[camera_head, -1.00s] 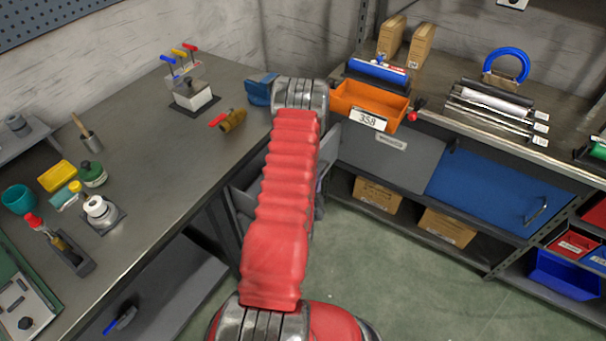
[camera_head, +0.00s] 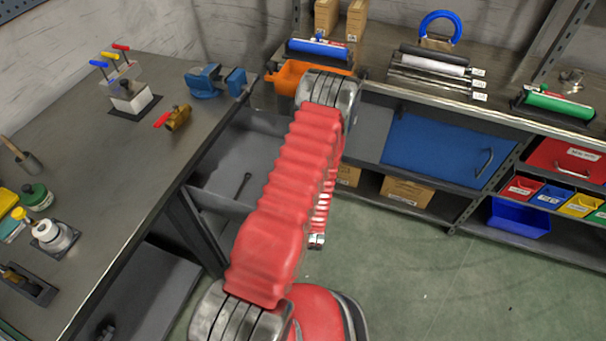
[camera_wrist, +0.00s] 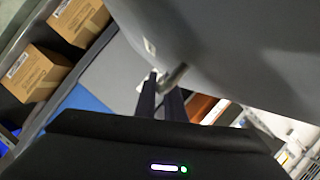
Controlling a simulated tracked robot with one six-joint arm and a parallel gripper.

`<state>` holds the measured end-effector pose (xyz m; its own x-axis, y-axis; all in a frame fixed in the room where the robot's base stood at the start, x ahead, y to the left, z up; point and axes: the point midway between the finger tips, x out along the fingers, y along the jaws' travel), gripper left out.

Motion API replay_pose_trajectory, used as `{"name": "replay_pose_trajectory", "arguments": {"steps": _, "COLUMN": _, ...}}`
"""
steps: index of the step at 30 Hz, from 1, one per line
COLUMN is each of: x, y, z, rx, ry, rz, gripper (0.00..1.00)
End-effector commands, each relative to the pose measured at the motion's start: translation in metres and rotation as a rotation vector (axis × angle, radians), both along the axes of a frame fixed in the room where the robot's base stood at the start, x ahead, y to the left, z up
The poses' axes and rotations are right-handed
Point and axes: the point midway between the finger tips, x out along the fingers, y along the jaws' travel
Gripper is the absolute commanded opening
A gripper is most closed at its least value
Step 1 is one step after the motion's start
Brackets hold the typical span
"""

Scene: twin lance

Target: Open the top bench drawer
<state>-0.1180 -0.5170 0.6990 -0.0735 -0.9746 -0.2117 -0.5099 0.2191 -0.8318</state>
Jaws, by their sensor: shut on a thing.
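The top bench drawer (camera_head: 228,165) stands pulled out from under the grey workbench (camera_head: 75,125). Its grey inside shows to the left of my arm, with a dark tool (camera_head: 243,184) lying in it. In the wrist view the grey drawer front (camera_wrist: 225,40) fills the upper right. My gripper (camera_wrist: 163,97) is shut on the drawer handle (camera_wrist: 174,76), a short metal bar by that front. In the head view my red arm hides the gripper, the handle and part of the drawer.
A blue vise (camera_head: 207,80), a brass valve (camera_head: 178,117) and a tool block (camera_head: 130,97) stand on the bench. A shelf with a blue drawer (camera_head: 435,148) and cardboard boxes (camera_head: 406,189) is behind to the right. The green floor (camera_head: 400,270) is clear at right.

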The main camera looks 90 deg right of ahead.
Motion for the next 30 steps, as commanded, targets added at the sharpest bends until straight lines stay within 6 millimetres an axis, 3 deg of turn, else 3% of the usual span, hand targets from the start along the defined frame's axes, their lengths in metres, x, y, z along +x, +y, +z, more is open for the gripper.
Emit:
{"name": "replay_pose_trajectory", "arguments": {"steps": 13, "x": -0.003, "y": 0.002, "z": -0.002, "rx": 0.006, "ry": 0.000, "rz": 0.000, "gripper": 0.00}}
{"name": "replay_pose_trajectory", "arguments": {"steps": 14, "x": -0.003, "y": 0.002, "z": -0.002, "rx": 0.006, "ry": 0.000, "rz": 0.000, "gripper": 0.11}}
{"name": "replay_pose_trajectory", "arguments": {"steps": 17, "x": -0.003, "y": 0.002, "z": -0.002, "rx": 0.005, "ry": 0.000, "rz": 0.000, "gripper": 0.17}}
{"name": "replay_pose_trajectory", "arguments": {"steps": 25, "x": -0.003, "y": 0.002, "z": -0.001, "rx": 0.002, "ry": 0.000, "rz": 0.000, "gripper": 0.17}}
{"name": "replay_pose_trajectory", "arguments": {"steps": 30, "x": -0.003, "y": 0.013, "z": 0.001, "rx": 0.004, "ry": 0.000, "rz": -0.001, "gripper": 0.17}}
